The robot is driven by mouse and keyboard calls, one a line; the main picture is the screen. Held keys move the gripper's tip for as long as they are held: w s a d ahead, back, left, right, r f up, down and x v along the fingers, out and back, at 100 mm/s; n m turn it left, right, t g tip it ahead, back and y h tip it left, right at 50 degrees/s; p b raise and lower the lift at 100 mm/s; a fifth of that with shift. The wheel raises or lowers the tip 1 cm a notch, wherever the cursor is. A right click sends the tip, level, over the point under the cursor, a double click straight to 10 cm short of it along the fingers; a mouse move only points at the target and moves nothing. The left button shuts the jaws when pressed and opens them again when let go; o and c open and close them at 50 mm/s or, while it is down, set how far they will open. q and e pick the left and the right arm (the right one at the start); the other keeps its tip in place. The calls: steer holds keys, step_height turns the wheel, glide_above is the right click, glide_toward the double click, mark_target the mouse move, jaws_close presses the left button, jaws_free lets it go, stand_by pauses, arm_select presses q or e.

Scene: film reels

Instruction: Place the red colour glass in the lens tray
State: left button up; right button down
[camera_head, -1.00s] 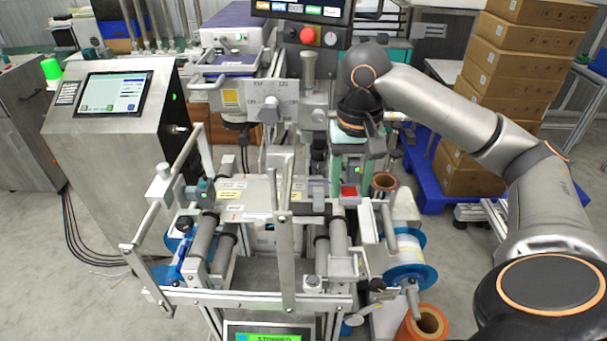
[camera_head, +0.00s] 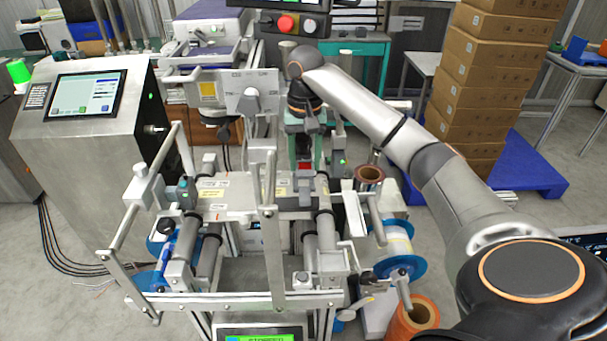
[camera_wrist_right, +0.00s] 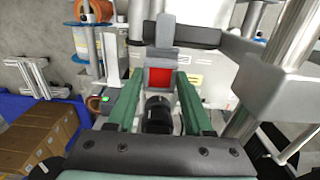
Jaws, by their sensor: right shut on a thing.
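The red colour glass (camera_wrist_right: 159,77) is a small red square with grey edging, between the fingertips of my right gripper (camera_wrist_right: 158,86) in the wrist view. The two green fingers are shut on it. In the head view the right gripper (camera_head: 305,158) points down behind the flat top of the metal machine, with the red glass (camera_head: 304,161) partly visible between its fingers. I cannot tell whether the glass touches anything below it. I cannot pick out the lens tray with certainty. My left gripper is not in view.
The metal machine (camera_head: 235,200) has upright posts and rollers close around the right gripper. An orange-brown roll (camera_head: 369,174) and a blue-flanged reel (camera_head: 400,262) stand to its right. A screen console (camera_head: 85,125) is at left; stacked cartons (camera_head: 492,85) are at back right.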

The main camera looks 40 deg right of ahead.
mark_target(303, 164)
steer(key=shift+w+d+f, duration=0.1)
steer(key=shift+w+f, duration=0.25)
steer(key=shift+f, duration=0.1)
step_height(303, 164, down, 3)
steer(key=shift+r, duration=0.1)
steer(key=shift+c, duration=1.5)
jaws_free()
step_height(303, 164, up, 12)
steer(key=p, duration=0.3)
